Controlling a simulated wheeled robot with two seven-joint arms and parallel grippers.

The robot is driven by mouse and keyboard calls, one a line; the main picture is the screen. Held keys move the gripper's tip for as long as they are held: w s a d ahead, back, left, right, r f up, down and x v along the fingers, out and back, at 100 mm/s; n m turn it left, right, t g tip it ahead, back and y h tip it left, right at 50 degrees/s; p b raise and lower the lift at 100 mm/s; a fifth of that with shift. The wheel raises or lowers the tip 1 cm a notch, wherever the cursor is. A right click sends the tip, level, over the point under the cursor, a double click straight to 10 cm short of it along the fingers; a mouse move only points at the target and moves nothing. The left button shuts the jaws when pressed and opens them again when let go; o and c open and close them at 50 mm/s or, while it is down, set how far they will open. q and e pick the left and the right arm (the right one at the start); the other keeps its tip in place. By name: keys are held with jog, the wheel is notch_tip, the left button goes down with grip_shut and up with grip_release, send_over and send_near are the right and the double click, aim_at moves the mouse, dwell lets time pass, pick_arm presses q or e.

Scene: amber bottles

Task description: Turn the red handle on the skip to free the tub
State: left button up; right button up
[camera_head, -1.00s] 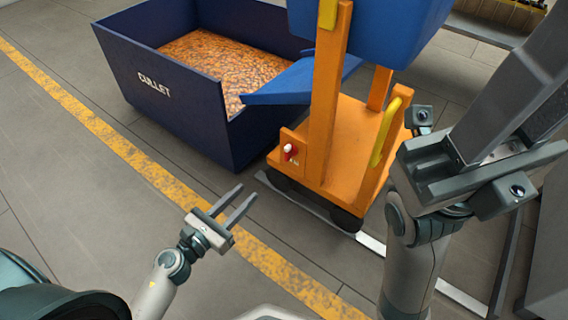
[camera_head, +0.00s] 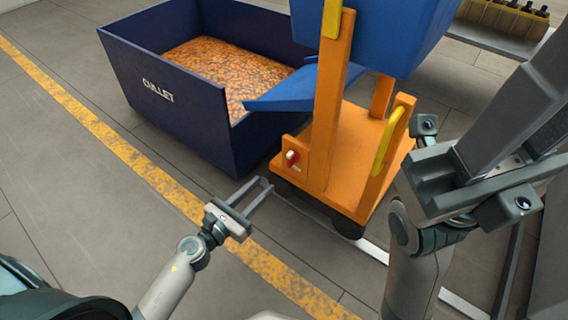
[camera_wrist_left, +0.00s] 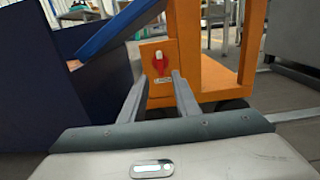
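The orange wheeled skip frame (camera_head: 345,160) carries a blue tub (camera_head: 385,30) with a blue chute leaning over a dark blue bin. The red handle (camera_head: 291,156), with a white tip, is on a small orange panel low on the frame. In the left wrist view the handle (camera_wrist_left: 159,62) has its white tip uppermost. My left gripper (camera_head: 263,184) is open and empty, short of the handle and pointing at it. In the wrist view the handle appears just beyond the fingertips (camera_wrist_left: 160,78), between their lines. My right arm fills the right side; its finger state is unclear.
The dark blue CULLET bin (camera_head: 170,105), holding orange-brown pieces, stands left of the skip. A yellow grip (camera_head: 388,138) is on the frame's right post. A crate of dark bottles (camera_head: 510,15) is at the back right. The floor around the yellow line is clear.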

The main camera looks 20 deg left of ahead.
aim_at(288, 160)
pick_arm(q)
jog(key=x, duration=1.1)
jog(key=shift+w, duration=0.25)
grip_shut()
